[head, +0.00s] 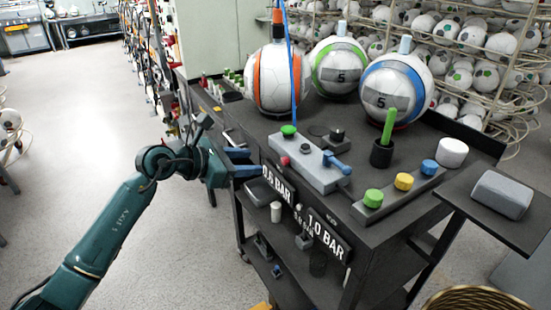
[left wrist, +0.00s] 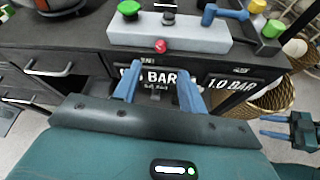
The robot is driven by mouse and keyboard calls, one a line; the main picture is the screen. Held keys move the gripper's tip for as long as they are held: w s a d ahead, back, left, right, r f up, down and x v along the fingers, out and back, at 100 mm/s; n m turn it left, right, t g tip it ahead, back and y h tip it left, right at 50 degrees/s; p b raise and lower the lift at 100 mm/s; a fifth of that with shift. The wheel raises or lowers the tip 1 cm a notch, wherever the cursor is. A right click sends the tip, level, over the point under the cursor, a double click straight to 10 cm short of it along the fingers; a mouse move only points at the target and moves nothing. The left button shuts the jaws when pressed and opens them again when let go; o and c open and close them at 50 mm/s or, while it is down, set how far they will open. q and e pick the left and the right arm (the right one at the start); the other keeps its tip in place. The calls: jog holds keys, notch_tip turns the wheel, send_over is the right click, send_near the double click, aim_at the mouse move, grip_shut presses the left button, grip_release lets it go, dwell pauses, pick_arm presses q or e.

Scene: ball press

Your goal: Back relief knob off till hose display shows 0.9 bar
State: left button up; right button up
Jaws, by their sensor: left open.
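My left gripper (head: 241,162) is open and empty, its blue fingers pointing at the front of the dark cart. In the left wrist view the fingers (left wrist: 160,92) stand apart, below a red knob (left wrist: 160,46) on the grey block's front. The red knob (head: 284,161) is clear of them. One display (head: 278,185) seems to read 0.8 BAR; a finger partly covers it in the wrist view. Another display (head: 328,238) reads 1.0 BAR. I cannot tell their small labels. My right gripper (left wrist: 275,127) shows at the right edge of the wrist view, fingers apart and empty.
The grey block (head: 318,170) carries a green knob (head: 289,131) and a blue lever (head: 336,163). Balls (head: 396,92) stand behind it. A strip with coloured buttons (head: 404,182) lies to the right. The floor left of the cart is clear.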

aim_at(283, 161)
pick_arm(q)
jog(key=p+x, duration=0.1)
jog(key=x, duration=0.8)
jog(key=shift+s, duration=0.1)
jog(key=shift+r, duration=0.1)
jog(key=shift+c, duration=0.4)
grip_shut()
